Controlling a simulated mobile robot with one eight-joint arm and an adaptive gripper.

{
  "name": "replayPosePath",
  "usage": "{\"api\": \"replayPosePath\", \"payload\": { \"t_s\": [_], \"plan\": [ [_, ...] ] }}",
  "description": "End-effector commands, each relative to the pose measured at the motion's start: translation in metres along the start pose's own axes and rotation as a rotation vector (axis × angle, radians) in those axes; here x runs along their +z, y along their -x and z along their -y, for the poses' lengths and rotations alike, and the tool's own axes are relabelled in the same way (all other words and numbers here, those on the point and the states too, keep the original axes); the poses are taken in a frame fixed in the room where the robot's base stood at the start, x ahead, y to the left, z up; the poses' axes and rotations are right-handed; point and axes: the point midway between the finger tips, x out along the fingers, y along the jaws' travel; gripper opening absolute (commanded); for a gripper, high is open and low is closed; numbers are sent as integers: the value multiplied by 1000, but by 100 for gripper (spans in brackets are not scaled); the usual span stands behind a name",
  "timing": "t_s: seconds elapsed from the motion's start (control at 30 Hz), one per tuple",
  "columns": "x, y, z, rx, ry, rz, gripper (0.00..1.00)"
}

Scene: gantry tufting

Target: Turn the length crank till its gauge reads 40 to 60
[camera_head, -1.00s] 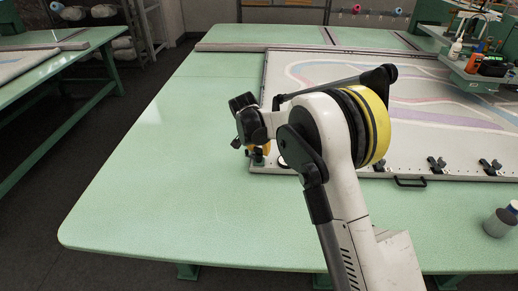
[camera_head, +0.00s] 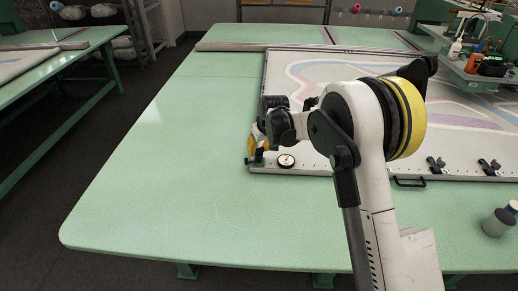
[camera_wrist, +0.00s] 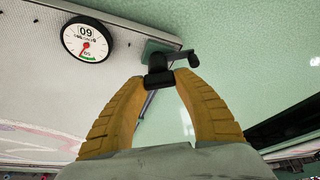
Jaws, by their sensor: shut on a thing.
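The gauge (camera_head: 286,161) is a round white dial with a black rim on the frame's front left corner. In the wrist view the gauge (camera_wrist: 86,39) appears upside down, with a small red needle toward the lower part near a green band; the exact reading is too small to tell. The black length crank (camera_wrist: 158,66) sits on a green mount at the frame's corner, beside the gauge. My gripper (camera_wrist: 166,80) has its yellow fingers closed on the crank's black knob. In the head view my gripper (camera_head: 259,146) is over that corner, and the crank is mostly hidden.
The patterned tufting frame (camera_head: 310,165) lies on the green table (camera_head: 180,180), with black clamps (camera_head: 436,165) and a black handle (camera_head: 409,182) along its front. A grey cup-like thing (camera_head: 497,222) stands at the right. The table's left side is clear.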

Motion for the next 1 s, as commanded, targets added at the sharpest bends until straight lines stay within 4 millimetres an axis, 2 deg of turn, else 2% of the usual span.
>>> {"api": "replayPosePath", "payload": {
  "t_s": [0.5, 1.0],
  "plan": [
    [1, -1, 0, -168, 403, 3, 6],
    [1, -1, 0, -233, 562, 4, 6]
  ]
}}
